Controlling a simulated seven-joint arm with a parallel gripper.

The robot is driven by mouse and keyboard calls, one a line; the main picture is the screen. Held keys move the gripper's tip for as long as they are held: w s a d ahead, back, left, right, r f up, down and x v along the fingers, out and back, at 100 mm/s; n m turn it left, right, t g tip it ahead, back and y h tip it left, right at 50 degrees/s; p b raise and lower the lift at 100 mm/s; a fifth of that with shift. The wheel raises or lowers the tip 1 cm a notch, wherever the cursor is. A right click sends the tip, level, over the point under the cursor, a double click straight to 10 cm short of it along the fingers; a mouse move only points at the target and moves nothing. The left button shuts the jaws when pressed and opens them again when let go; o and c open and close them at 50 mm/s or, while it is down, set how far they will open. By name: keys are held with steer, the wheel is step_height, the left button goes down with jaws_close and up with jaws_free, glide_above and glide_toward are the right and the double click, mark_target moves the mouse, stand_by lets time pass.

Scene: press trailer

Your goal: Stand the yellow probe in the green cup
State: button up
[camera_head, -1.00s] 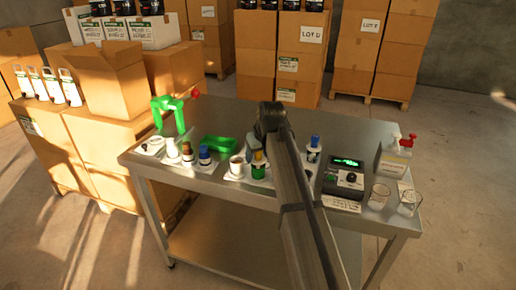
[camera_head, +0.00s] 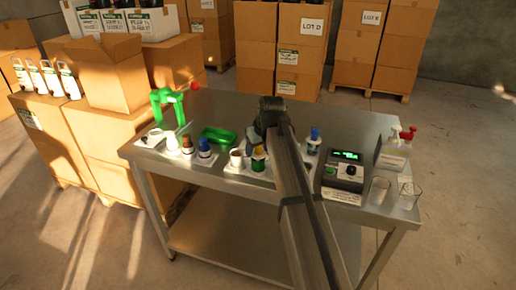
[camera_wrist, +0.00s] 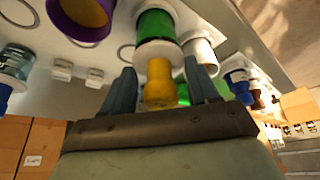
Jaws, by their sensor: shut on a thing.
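The yellow probe (camera_wrist: 160,82) is between the two fingers of my gripper (camera_wrist: 161,88) in the wrist view. My gripper is shut on its yellow end. A white collar lies between this yellow end and the green cup (camera_wrist: 155,25). In the head view the yellow probe (camera_head: 258,152) shows just above the green cup (camera_head: 258,165), beside my arm. They look in line and very close. How deep the probe sits, and whether cup and collar touch, I cannot tell. My fingers are hidden behind my arm in the head view.
A white mug (camera_head: 237,159) stands close left of the green cup. A purple cup (camera_wrist: 85,15) and a blue-capped bottle (camera_head: 314,138) are on the other side. Several bottles, a green tray (camera_head: 218,135) and a black meter (camera_head: 345,175) stand on the steel table (camera_head: 225,205).

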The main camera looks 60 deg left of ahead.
steer(key=shift+f, duration=0.6)
stand_by(0.7)
steer(key=o, duration=0.8)
steer(key=shift+v, duration=5.45)
steer(key=shift+r, duration=0.1)
steer(key=shift+r, duration=4.4)
